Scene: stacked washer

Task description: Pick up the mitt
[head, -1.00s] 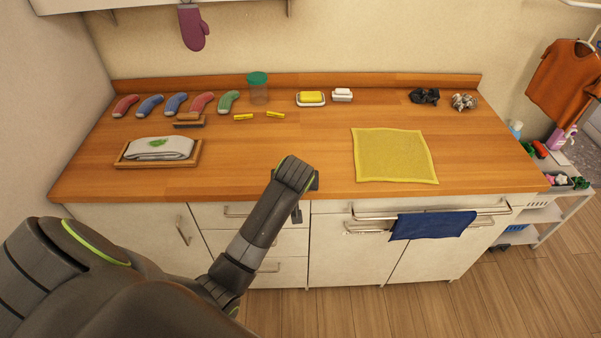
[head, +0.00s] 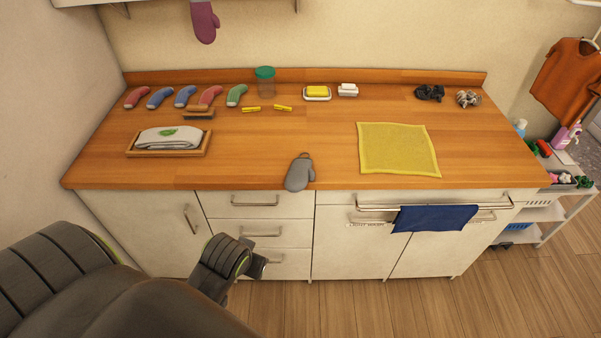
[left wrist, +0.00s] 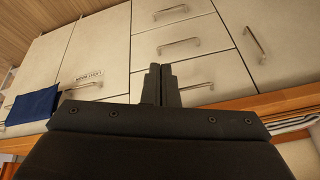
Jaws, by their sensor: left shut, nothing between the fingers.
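A grey mitt (head: 299,173) lies at the front edge of the wooden counter, its lower end reaching the edge. A purple mitt (head: 204,21) hangs on the back wall at the upper left. My left gripper (head: 262,264) is below the counter top, in front of the drawers, lower and left of the grey mitt and apart from it. In the left wrist view its fingers (left wrist: 161,72) are together with nothing between them, facing the cabinet fronts. The grey mitt does not show in the left wrist view. My right gripper is not in view.
The counter (head: 270,160) holds a yellow cloth (head: 398,148), a wooden tray (head: 128,150) with folded fabric, several coloured socks, a jar (head: 265,85) and soap. A blue towel (head: 434,218) hangs on the front rail. Drawer handles (head: 255,203) stick out near the arm.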

